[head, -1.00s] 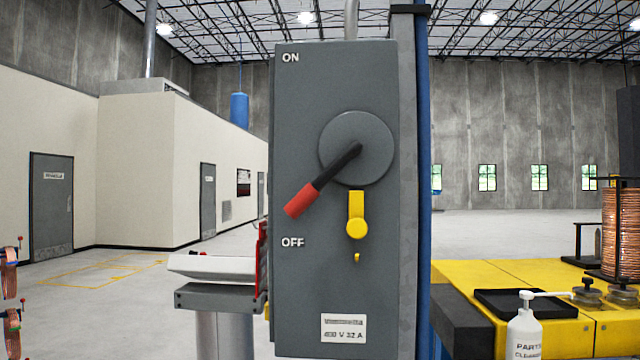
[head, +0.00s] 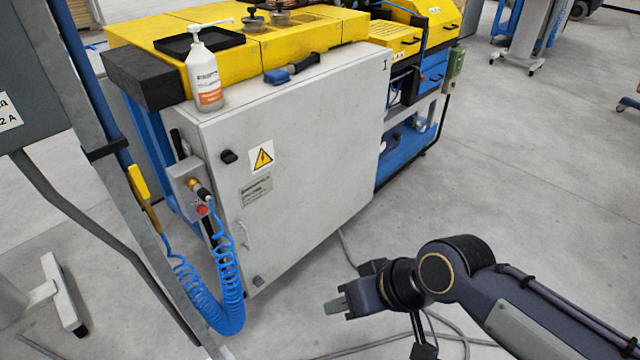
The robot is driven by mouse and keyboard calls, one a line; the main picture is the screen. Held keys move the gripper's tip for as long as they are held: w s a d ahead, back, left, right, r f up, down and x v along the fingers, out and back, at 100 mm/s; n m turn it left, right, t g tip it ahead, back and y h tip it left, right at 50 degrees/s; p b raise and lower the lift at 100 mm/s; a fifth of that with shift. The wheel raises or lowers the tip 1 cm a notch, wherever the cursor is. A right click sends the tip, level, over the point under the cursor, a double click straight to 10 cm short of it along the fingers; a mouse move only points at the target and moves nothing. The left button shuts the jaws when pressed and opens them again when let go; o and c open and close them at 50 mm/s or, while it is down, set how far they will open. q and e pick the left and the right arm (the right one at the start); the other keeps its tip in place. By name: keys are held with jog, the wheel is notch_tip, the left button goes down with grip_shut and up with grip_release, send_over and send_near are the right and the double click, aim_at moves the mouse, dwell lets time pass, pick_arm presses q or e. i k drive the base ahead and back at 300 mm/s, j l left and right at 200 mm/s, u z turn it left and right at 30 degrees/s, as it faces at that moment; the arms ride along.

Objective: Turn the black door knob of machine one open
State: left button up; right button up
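The grey cabinet of machine one (head: 320,150), marked "1" at its upper right corner, stands left of centre in the head view. Its door is shut. A small black knob (head: 228,156) sits near the door's upper left, beside a yellow warning label. A similar black knob (head: 258,281) is near the door's lower left corner. My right gripper (head: 345,301) is low in front of the cabinet, right of both knobs and apart from them. It looks empty, but its finger gap is unclear. My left gripper is out of view.
A coiled blue hose (head: 215,300) hangs left of the door from a small valve box. A grey post (head: 140,220) rises at left.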

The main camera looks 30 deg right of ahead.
aim_at(228, 157)
jog(key=l+u, duration=0.8)
jog(key=u, duration=0.2)
jog(key=k+j, duration=0.05)
